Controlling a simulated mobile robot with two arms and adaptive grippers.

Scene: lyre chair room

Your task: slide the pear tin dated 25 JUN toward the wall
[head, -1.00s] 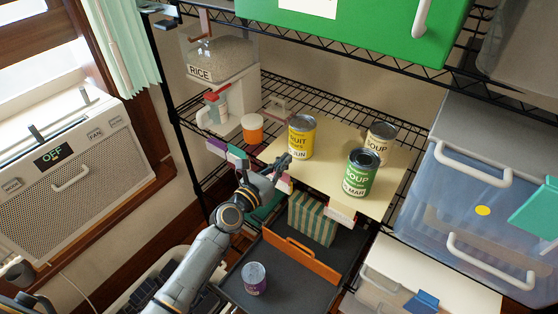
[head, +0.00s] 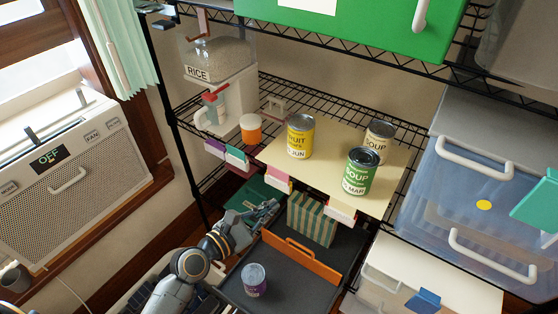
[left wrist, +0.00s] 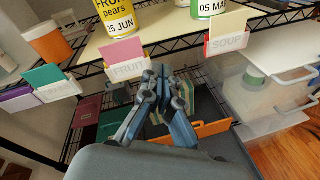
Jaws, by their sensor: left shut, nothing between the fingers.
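The yellow pear tin (head: 300,137) stands upright on the cream shelf board (head: 328,174), near its left side. In the left wrist view the pear tin (left wrist: 117,18) reads "pears" and "25 JUN", its top cut off by the frame. My left gripper (head: 270,207) is shut and empty, below and in front of the board's front edge, apart from the tin. My right gripper is not in view.
A green soup tin (head: 361,171) and another soup tin (head: 380,139) stand right of the pear tin. Below, a dark tray (head: 318,262) holds a purple tin (head: 254,281). The wall (head: 330,92) is behind the shelf.

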